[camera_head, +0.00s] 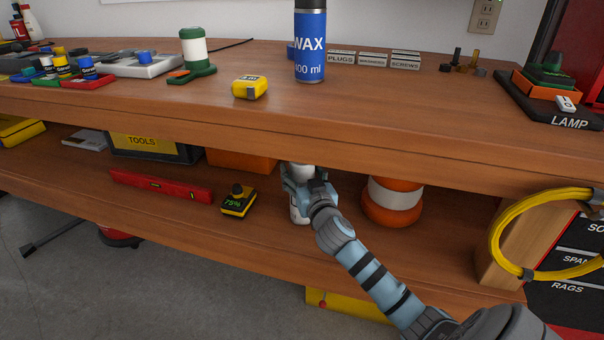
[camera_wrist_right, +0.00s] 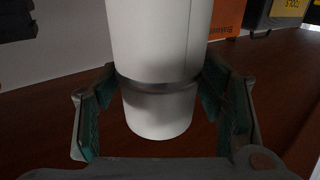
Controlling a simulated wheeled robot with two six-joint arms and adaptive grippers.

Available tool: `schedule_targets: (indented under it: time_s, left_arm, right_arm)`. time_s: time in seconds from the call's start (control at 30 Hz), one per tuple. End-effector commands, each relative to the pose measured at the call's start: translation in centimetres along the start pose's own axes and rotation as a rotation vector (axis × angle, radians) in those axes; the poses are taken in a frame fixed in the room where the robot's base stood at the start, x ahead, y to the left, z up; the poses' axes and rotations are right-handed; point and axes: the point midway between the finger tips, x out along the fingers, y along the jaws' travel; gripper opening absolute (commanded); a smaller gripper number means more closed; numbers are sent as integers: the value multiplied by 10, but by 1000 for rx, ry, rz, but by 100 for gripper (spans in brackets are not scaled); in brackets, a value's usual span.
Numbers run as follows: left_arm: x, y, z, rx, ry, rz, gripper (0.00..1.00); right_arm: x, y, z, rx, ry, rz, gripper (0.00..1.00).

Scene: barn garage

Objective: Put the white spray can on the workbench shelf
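The white spray can (camera_head: 298,213) is upright at the lower shelf (camera_head: 262,233) of the workbench, below the worktop. I cannot tell for sure whether its base touches the board. My right gripper (camera_head: 308,187) reaches in under the worktop with its fingers around the can. The right wrist view shows the can (camera_wrist_right: 158,50), with a silver band, between both finger pads, which look to be against its sides. The wrist picture appears upside down. Part of the can is hidden behind my gripper. My left gripper is out of view.
An orange-and-white container (camera_head: 392,203) stands just right of my gripper. A yellow-black device (camera_head: 238,201) and a red level (camera_head: 160,186) lie to the left. An orange box (camera_head: 240,160) and a tools box (camera_head: 150,147) stand behind. The worktop edge (camera_head: 330,150) hangs above.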

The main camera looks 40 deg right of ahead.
Motion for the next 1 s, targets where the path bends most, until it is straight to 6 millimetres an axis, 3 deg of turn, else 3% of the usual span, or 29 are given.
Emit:
schedule_targets:
  time_s: [0.3, 0.43, 0.57, 0.8, 1.0]
  left_arm:
    - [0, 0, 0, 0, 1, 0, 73]
    - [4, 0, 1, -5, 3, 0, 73]
    - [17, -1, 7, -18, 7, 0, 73]
    - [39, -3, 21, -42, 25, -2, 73]
    - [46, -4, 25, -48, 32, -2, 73]
  right_arm:
    - [0, 0, 0, 0, 0, 0, 73]
    - [-10, 0, -1, -3, 0, -1, 73]
    - [-36, 0, -2, -2, -2, -3, 73]
    - [-99, 0, -1, -1, -2, -2, 73]
    - [-120, 0, -1, 0, 0, 0, 73]
